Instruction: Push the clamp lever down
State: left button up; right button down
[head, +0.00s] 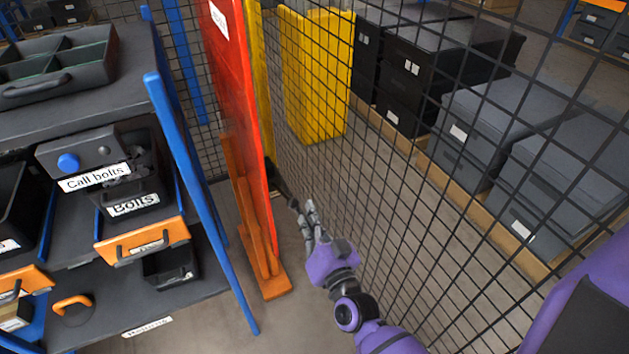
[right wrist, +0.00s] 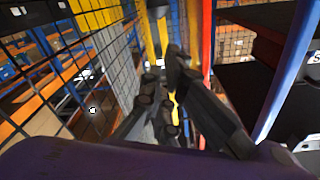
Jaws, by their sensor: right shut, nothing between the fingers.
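My right gripper (head: 310,218) is shut and empty, beside the edge of a red panel (head: 232,75) and close to the mesh fence. Its dark fingers also show in the right wrist view (right wrist: 165,88). I cannot clearly make out the clamp lever. A small dark piece (head: 284,192) shows just beyond the fingertips in the head view, but I cannot tell what it is. In the right wrist view a dark upright piece (right wrist: 157,12) shows beyond the fingers, also unclear. My left gripper is not in view.
Black mesh fence (head: 400,180) runs close along the right of my right arm. An orange-brown stand (head: 270,285) is at the red panel's foot. A blue post (head: 195,185) and a bin rack with a "Call bolts" box (head: 88,160) stand left. Bare floor lies between.

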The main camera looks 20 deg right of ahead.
jog(key=w+d+r+h, duration=0.1)
jog(key=w+d+r, duration=0.15)
jog(key=w, duration=0.75)
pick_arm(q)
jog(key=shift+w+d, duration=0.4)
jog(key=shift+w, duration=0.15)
pick_arm(e)
jog(key=shift+m+t, duration=0.3)
jog(key=shift+m, duration=0.1)
jog(key=f, duration=0.4)
jog(key=shift+s+a, duration=0.35)
jog(key=shift+s, duration=0.05)
